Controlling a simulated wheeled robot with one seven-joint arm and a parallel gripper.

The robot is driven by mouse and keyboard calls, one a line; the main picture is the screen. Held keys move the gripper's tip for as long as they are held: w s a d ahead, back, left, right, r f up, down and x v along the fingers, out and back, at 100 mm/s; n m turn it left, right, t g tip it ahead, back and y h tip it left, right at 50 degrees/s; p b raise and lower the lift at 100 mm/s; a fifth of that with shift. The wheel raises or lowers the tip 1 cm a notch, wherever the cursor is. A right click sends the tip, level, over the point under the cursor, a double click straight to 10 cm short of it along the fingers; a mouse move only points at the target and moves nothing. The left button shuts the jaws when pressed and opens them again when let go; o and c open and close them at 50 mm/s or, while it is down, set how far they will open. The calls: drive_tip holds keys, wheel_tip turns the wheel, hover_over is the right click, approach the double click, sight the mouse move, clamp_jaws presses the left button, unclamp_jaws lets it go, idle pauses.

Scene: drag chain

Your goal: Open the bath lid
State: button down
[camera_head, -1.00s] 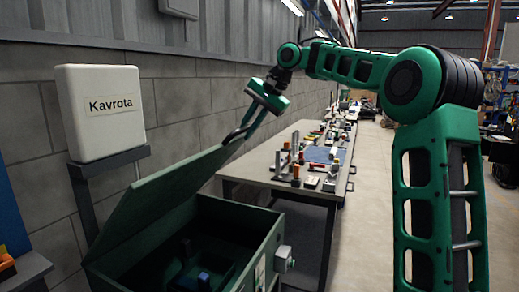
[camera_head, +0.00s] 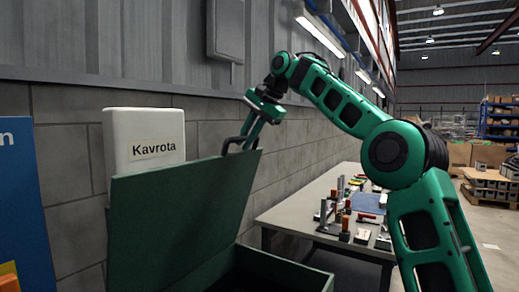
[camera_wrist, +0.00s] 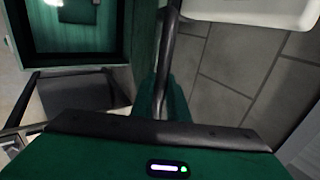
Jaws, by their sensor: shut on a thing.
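The green bath lid (camera_head: 180,222) stands steeply raised above the green bath box (camera_head: 275,272) in the head view. Its dark handle (camera_head: 236,145) is at the lid's upper right edge. My gripper (camera_head: 250,138) is shut on this handle, with its green fingers reaching down to it. The fingertips' exact contact is too small to make out.
A white Kavrota box (camera_head: 145,138) stands close behind the lid, by the block wall. A workbench (camera_head: 300,213) with several small parts stands right of the bath. A blue panel (camera_head: 25,205) is at the far left.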

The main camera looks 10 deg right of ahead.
drive_tip(key=shift+w+a+r, duration=0.2)
drive_tip(key=shift+w+a, duration=0.2)
drive_tip(key=shift+a, duration=0.2)
drive_tip(key=shift+w+a+r, duration=0.15)
drive_tip(key=shift+w+a, duration=0.2)
drive_tip(key=shift+a, duration=0.2)
drive_tip(key=c, duration=1.7)
unclamp_jaws()
drive_tip(key=shift+c, duration=0.2)
drive_tip(key=shift+d, duration=0.2)
drive_tip(key=shift+d, duration=0.1)
drive_tip(key=shift+w+v, duration=0.15)
drive_tip(key=shift+v, duration=0.65)
drive_tip(key=shift+w+v, duration=0.15)
drive_tip(key=shift+v, duration=1.6)
drive_tip(key=s+d, duration=0.8)
drive_tip(key=shift+d, duration=0.2)
